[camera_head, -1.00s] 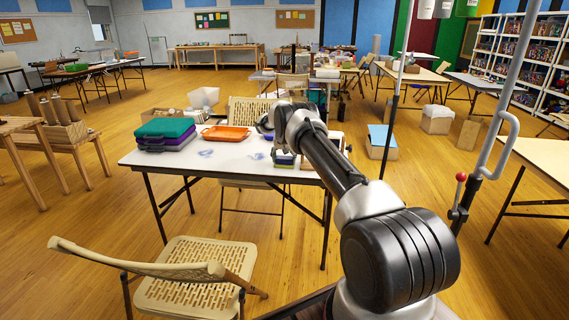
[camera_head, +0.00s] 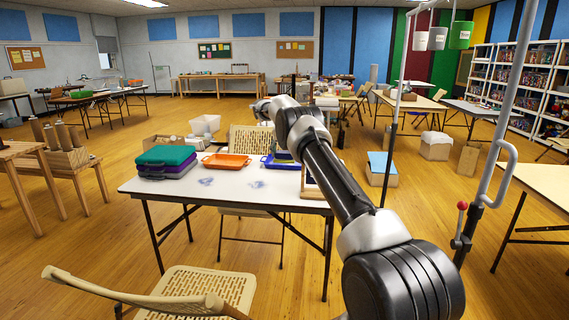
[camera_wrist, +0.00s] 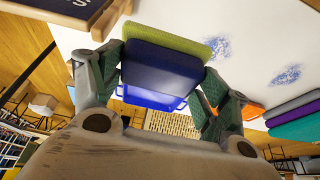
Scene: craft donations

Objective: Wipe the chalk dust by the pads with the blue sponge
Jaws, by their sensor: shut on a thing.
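My gripper (camera_wrist: 162,72) is shut on the blue sponge (camera_wrist: 160,66), with one finger on each side of it. The sponge has a green layer (camera_wrist: 165,35) along one face and is held above the table. Two patches of blue chalk dust, left (camera_head: 206,181) and right (camera_head: 257,184), lie apart on the white table (camera_head: 225,193). Both patches also show in the wrist view, one nearer (camera_wrist: 217,47) and one farther off (camera_wrist: 287,75). A stack of teal and purple flat cases (camera_head: 166,161) stands left of the dust. In the head view my arm largely hides the gripper.
An orange tray (camera_head: 226,161) sits behind the dust. A blue tray (camera_head: 280,164) is at the table's back right. A dark framed sign (camera_wrist: 62,14) stands near the gripper. A beige chair (camera_head: 205,288) is at the table's front. The tabletop's front middle is clear.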

